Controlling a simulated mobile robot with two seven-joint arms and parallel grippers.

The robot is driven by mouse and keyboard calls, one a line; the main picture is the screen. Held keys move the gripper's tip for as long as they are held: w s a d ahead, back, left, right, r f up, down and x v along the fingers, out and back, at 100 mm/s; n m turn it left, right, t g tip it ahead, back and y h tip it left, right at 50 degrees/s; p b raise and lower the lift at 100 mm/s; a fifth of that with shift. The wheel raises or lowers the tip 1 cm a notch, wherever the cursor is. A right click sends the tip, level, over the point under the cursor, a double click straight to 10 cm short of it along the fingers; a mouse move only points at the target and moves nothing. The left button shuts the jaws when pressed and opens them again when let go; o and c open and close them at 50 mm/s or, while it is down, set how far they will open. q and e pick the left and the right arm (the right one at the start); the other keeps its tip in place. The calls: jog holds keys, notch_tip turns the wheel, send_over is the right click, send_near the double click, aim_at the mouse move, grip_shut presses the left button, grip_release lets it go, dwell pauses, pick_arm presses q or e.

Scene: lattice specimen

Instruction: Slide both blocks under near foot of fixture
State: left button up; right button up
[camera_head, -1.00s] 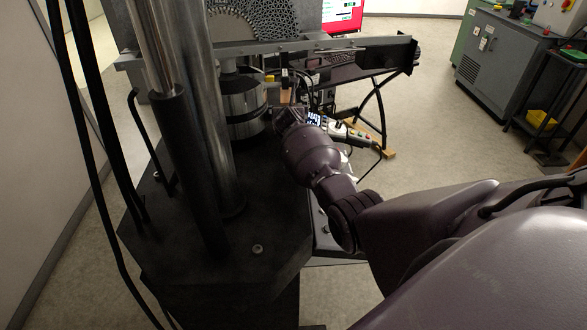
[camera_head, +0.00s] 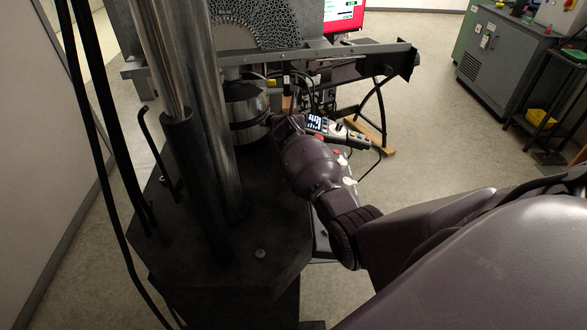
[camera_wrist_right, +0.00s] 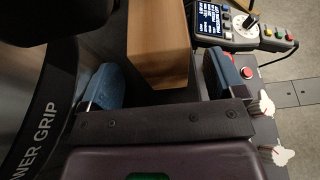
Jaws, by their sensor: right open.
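A wooden block (camera_wrist_right: 158,42) shows in the right wrist view. Its near end lies between the two blue finger pads of my open right gripper (camera_wrist_right: 163,80), with a gap on each side. In the head view a narrow strip of wood (camera_head: 287,102) shows beside the round metal base under the fixture, and my right gripper (camera_head: 285,122) is just in front of it, its fingers hidden. A second block cannot be made out for sure. The dark perforated lattice piece (camera_head: 245,30) stands behind the grey cross beam (camera_head: 290,56). The fixture's near foot cannot be made out. My left gripper is out of view.
The thick press columns (camera_head: 215,170) stand left of my arm on a black base plate (camera_head: 240,270). A control box with a lit screen (camera_wrist_right: 213,20) and knobs is close on the gripper's right. A dark-legged stand (camera_head: 380,105) and cables are behind.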

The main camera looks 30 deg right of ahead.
jog(key=shift+w+a+r+p, duration=0.1)
jog(key=shift+a+r+p, duration=0.15)
jog(key=shift+a, duration=0.35)
jog(key=shift+a+r+p, duration=0.1)
jog(key=shift+a+r, duration=0.1)
jog(key=shift+a, duration=0.35)
jog(key=c, duration=0.3)
jog(key=shift+s+a+r+p, duration=0.2)
jog(key=shift+s+a+p, duration=0.3)
jog(key=shift+a+p, duration=0.15)
jog(key=c, duration=0.3)
jog(key=shift+s, duration=0.2)
jog(key=shift+o, duration=0.5)
jog(key=shift+s, duration=0.2)
jog(key=shift+o, duration=0.8)
jog(key=shift+s+a+r, duration=0.1)
jog(key=shift+s+a, duration=0.15)
jog(key=shift+s, duration=0.25)
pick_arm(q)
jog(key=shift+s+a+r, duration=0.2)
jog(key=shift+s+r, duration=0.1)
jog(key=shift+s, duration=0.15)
pick_arm(e)
jog(key=shift+o, duration=0.7)
jog(key=shift+s, duration=0.2)
